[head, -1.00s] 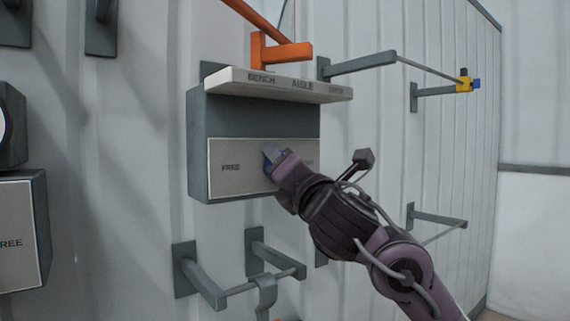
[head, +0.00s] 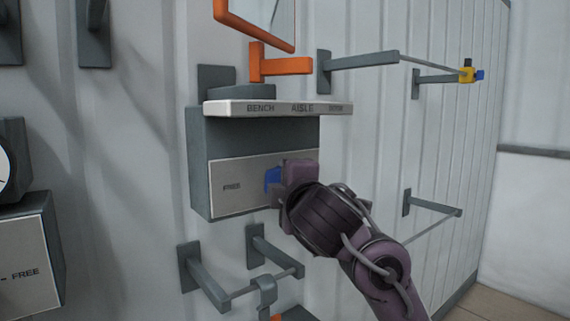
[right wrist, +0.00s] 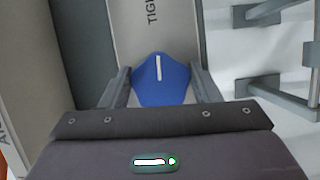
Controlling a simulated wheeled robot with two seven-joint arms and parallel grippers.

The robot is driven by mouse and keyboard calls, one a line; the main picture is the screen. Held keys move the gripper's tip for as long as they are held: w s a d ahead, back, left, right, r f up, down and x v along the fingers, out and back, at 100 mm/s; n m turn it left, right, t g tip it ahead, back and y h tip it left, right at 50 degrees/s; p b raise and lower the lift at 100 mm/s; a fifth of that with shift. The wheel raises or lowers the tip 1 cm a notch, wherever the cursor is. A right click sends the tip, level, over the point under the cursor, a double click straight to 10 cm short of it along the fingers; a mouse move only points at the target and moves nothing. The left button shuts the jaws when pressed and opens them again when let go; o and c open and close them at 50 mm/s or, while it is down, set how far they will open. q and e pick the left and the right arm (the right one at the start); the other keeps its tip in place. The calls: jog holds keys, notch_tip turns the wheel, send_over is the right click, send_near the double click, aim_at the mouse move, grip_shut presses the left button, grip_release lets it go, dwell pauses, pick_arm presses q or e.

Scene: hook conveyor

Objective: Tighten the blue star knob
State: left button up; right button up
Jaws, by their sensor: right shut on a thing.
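The blue star knob (head: 272,179) is on the pale front plate of a grey box on the wall, right of the word FREE. My right gripper (head: 284,178) is at the knob and covers much of it in the head view. In the right wrist view the knob (right wrist: 161,82) sits between the two fingers of my right gripper (right wrist: 162,90), which is shut on it. A white line on the knob points toward the plate's lettering, of which "TIG" shows. My left gripper is not in view.
A shelf (head: 278,108) marked BENCH and AISLE juts out above the plate. An orange bracket (head: 280,66) stands above it. Grey hook arms (head: 208,285) and a rail stick out below. A second FREE box (head: 25,262) is at left.

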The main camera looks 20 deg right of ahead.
jog(key=shift+f+m+g+p, duration=0.1)
jog(key=shift+m+g+p, duration=0.7)
jog(key=shift+m+p, duration=1.3)
jog(key=shift+n+p, duration=0.3)
jog(key=shift+p, duration=0.05)
jog(key=o, duration=1)
